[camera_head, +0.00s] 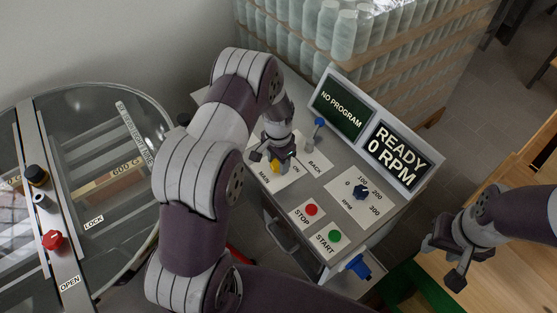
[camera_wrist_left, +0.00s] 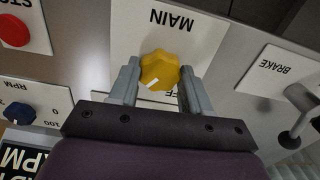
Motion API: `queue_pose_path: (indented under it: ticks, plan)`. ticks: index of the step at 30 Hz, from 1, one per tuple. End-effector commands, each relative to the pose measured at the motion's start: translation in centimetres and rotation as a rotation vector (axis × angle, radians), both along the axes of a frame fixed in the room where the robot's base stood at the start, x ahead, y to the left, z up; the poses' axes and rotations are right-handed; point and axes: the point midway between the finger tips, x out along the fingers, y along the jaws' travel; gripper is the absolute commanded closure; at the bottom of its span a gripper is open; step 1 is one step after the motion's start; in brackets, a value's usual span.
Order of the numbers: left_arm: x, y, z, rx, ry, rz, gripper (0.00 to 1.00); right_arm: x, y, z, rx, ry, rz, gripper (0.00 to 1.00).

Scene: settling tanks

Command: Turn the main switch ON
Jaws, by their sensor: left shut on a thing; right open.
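The main switch is a yellow knob (camera_wrist_left: 160,71) on a white plate marked MAIN on the grey control panel. In the head view the knob (camera_head: 275,167) is partly covered by my left gripper (camera_head: 272,158). In the left wrist view my left gripper (camera_wrist_left: 159,76) is shut on the knob, one finger on each side. The knob's white pointer mark faces the lower left in that view, and a label partly hidden by the gripper ends in "FF". ON shows beside the knob in the head view. My right gripper (camera_head: 449,259) is open and empty, right of the panel.
The panel also bears a red STOP button (camera_head: 311,210), a green START button (camera_head: 334,236), a blue RPM knob (camera_head: 360,191) and a blue-tipped brake lever (camera_head: 319,122). A screen (camera_head: 397,155) reads READY 0 RPM. A round glass-lidded tank (camera_head: 100,110) stands left.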

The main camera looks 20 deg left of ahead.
Motion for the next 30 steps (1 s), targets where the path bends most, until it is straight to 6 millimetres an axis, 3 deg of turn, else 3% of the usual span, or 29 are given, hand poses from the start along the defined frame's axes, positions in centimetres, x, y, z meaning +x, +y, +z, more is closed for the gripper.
queue_pose_path:
  ticks: [1, 2, 4, 15, 25, 30]
  plan:
    - [0.2, 0.1, 0.2, 0.002, -0.005, -0.002, 0.83, 0.0, 0.0, 0.1, 0.0, 0.0, 0.0, 0.57]
    - [0.2, 0.1, 0.2, 0.002, -0.005, -0.002, 0.49, 0.0, 0.0, 0.0, 0.0, 0.0, 0.0, 0.57]
    - [0.2, 0.1, 0.2, 0.002, -0.005, -0.002, 0.27, 0.0, 0.0, 0.1, 0.0, 0.0, 0.0, 0.57]
    - [0.2, 0.0, 0.8, 0.0, -0.004, 0.0, 0.27, 0.0, 0.0, -0.2, 0.0, 0.0, 0.0, 0.57]
    - [0.1, 0.1, 9.1, 0.002, -0.008, 0.0, 0.27, 0.0, 0.0, -1.9, 0.0, 0.0, 0.0, 0.57]
    - [0.1, 0.1, 12.0, 0.001, -0.006, -0.001, 0.27, 0.0, 0.0, -2.2, 0.0, 0.0, 0.0, 0.57]
